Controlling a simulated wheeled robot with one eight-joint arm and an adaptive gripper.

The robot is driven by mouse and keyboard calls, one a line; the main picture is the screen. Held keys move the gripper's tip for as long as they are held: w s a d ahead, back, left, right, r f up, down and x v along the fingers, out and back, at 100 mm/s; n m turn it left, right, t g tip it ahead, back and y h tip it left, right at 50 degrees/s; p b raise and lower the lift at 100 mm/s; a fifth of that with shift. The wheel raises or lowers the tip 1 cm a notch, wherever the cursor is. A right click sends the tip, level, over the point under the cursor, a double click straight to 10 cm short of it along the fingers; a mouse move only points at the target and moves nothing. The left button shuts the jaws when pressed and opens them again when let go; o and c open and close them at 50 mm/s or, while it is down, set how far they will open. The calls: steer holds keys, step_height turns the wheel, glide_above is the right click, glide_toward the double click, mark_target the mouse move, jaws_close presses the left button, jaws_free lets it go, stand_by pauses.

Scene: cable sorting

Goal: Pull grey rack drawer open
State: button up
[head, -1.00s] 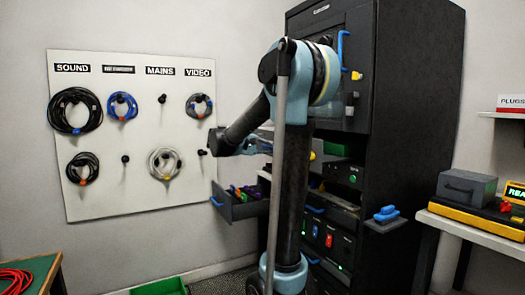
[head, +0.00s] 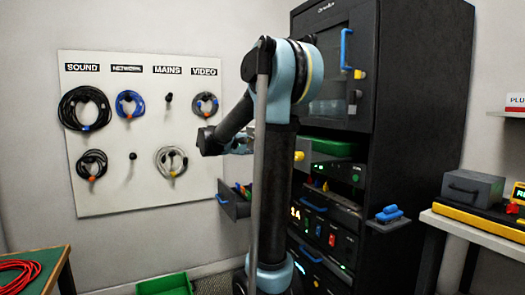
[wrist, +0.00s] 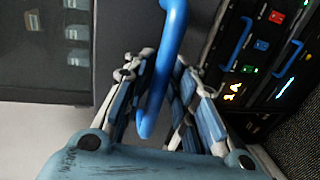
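The grey rack drawer (head: 318,158) stands partly out of the rack just below the glass-door compartment, with something green (head: 330,147) showing in it and a yellow tag (head: 299,156) at its front. Its blue handle (wrist: 172,40) runs between the fingers of my gripper (wrist: 163,62) in the wrist view. The fingers are closed in on both sides of the handle. In the head view my gripper (head: 241,146) is at the left of the rack, and my arm hides the handle and most of the drawer front.
A lower drawer (head: 236,207) with coloured contents is also open at the left. A green bin (head: 165,285) is on the floor.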

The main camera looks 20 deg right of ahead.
stand_by(0.3)
steer(key=v, duration=1.2)
steer(key=s+d+f+g+y, duration=0.1)
steer(key=s+d+f+y, duration=0.2)
steer(key=s+f, duration=0.5)
steer(key=s+d+f+y, duration=0.3)
steer(key=s+f+y, duration=0.1)
steer(key=s+f, duration=0.35)
steer(key=s+a+f+y, duration=0.2)
steer(key=s+a+f, duration=0.1)
steer(key=f, duration=0.3)
steer(key=s+a+f+m+y, duration=0.1)
steer(key=s+a+f+y, duration=0.2)
steer(key=s+f, duration=0.3)
steer(key=s+a+f+t+y, duration=0.1)
steer(key=s+a+f+y, duration=0.2)
steer(key=f, duration=0.4)
steer(key=shift+s+m, duration=0.3)
steer(key=shift+s, duration=0.4)
steer(key=shift+a, duration=0.1)
